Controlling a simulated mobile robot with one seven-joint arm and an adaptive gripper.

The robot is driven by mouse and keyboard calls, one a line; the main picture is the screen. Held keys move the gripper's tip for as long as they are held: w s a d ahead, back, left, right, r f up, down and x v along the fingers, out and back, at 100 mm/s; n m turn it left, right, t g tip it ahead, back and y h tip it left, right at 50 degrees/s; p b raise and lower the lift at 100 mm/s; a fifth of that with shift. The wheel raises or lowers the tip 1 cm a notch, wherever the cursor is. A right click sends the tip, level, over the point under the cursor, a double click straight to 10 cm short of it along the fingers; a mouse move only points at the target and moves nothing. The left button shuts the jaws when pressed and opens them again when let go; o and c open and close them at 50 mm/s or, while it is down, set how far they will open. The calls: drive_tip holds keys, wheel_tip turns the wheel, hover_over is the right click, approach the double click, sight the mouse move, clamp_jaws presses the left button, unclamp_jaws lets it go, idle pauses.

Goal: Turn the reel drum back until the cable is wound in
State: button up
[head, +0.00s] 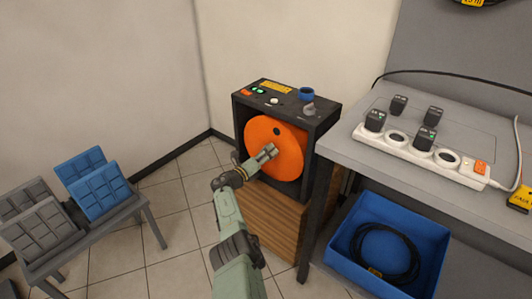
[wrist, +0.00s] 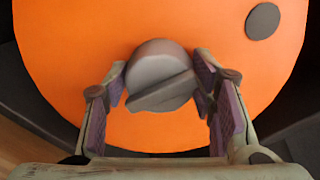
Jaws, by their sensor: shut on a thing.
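The reel drum is a big orange disc (head: 290,151) set in the front of a black box (head: 322,120). It also fills most of the wrist view (wrist: 70,60). A dark round spot (wrist: 263,21) shows on the disc at the upper right in the wrist view. My gripper (head: 268,150) reaches to the disc's middle. In the wrist view my gripper (wrist: 163,88) is shut on a grey rounded knob (wrist: 158,72) that stands out from the disc, one finger pad on each side. I cannot make out the cable on the drum.
A grey bench (head: 370,160) with a white power strip (head: 405,150) stands right of the box. A blue bin (head: 345,240) holding a coiled black cable (head: 388,226) sits under it. A low rack (head: 150,212) with blue and grey panels stands left. Tiled floor lies clear between.

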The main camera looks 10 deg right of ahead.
drive_tip(key=shift+r+n, duration=0.1)
drive_tip(key=shift+n, duration=0.9)
drive_tip(key=o, duration=1.7)
drive_tip(key=shift+s+a+f, duration=0.25)
drive_tip(key=shift+s+a, duration=0.1)
drive_tip(key=shift+a, duration=0.2)
drive_tip(key=v, duration=1)
drive_tip(key=shift+s+a+r, duration=0.15)
drive_tip(key=shift+s+a, duration=0.05)
drive_tip(key=shift+s, duration=0.1)
